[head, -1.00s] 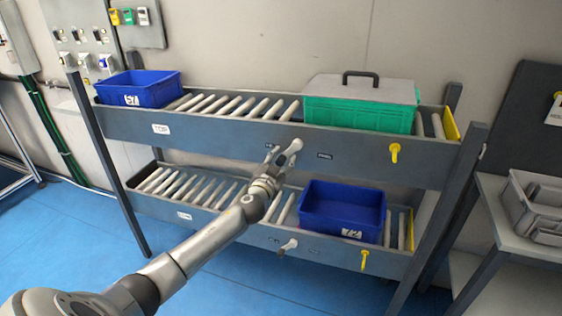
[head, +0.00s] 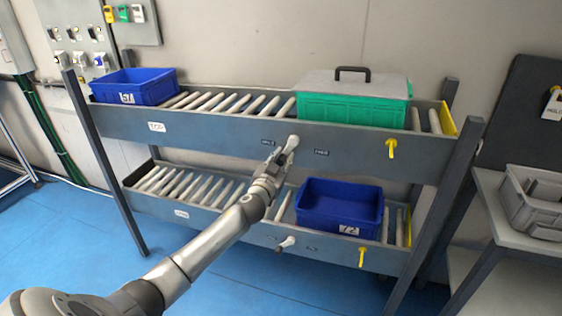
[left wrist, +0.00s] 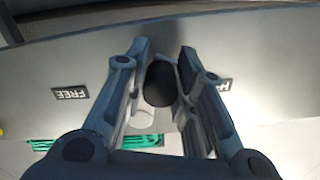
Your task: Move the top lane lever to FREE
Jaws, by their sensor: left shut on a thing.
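The rack's top lane (head: 225,130) has a lever (head: 292,143) on its front board, between a HOLD label (head: 267,141) on the left and a FREE label (head: 321,152) on the right. My left gripper (head: 285,150) is at this lever and shut on it. In the left wrist view, the lever's dark round end (left wrist: 159,84) sits between the two fingers (left wrist: 160,75). There the FREE label (left wrist: 72,92) is on the left, and the other label (left wrist: 225,86) is partly hidden by a finger. My right gripper is out of view.
A green tote (head: 352,109) with a grey lid and a blue bin (head: 135,88) stand on the top lane. Another blue bin (head: 340,208) and a white-knobbed lever (head: 287,243) are on the lower lane.

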